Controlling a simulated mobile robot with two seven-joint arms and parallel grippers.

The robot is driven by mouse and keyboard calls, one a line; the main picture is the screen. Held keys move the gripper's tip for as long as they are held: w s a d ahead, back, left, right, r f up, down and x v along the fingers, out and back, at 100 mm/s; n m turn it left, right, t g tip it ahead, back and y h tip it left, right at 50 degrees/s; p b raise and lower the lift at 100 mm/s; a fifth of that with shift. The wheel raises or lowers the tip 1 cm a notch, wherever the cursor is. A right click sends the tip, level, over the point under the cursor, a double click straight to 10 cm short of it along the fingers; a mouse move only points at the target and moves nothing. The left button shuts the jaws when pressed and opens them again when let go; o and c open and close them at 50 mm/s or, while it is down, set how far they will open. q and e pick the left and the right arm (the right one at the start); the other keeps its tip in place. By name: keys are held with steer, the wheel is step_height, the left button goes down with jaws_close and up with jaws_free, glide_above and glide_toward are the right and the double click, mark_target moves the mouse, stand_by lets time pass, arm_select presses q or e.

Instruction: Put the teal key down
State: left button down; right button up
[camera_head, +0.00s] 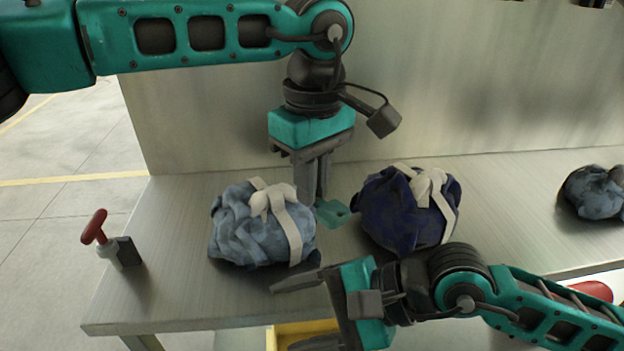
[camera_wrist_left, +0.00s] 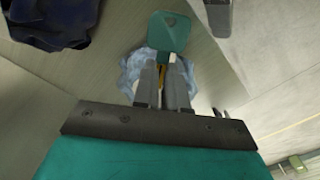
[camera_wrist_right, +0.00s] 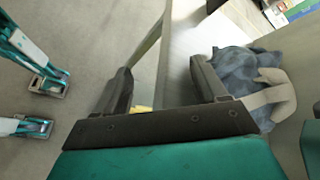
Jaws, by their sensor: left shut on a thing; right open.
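The teal key (camera_head: 333,213) has a flat, squarish head and shows between the two tied bundles in the head view. My left gripper (camera_head: 318,195) points down and is shut on the key. In the left wrist view the key's head (camera_wrist_left: 169,32) sticks out past the fingertips (camera_wrist_left: 165,65). I cannot tell whether the key touches the table. My right gripper (camera_head: 292,312) is open and empty near the table's front edge. In the right wrist view its fingers (camera_wrist_right: 160,80) are spread wide beside the light blue bundle.
A light blue bundle (camera_head: 235,235) and a dark blue bundle (camera_head: 385,215), both tied with white straps, flank the key. Another bundle (camera_head: 592,192) lies at the far right. A red-handled clamp (camera_head: 95,228) is at the table's left edge. The grey table (camera_head: 160,285) is bare at front left.

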step_height(320, 180, down, 11)
steer(key=s+m+t+y, duration=0.2)
steer(key=m, duration=2.2)
steer(key=s+d+f+m+t+h, duration=0.2)
steer(key=d+f+m+h, duration=0.2)
steer(key=d+f+m, duration=0.55)
steer(key=s+d+f+m+t+h, duration=0.15)
steer(key=d+f+m+h, duration=0.25)
steer(key=d+f+m, duration=0.55)
steer(key=w+a+r+m+t+h, duration=0.2)
steer(key=r+m, duration=0.5)
steer(key=m, duration=0.8)
steer(key=shift+w+a+r+m+t+h, duration=0.25)
steer(key=shift+w+t+h, duration=0.2)
steer(key=shift+w+h, duration=0.55)
steer(key=shift+f, duration=0.15)
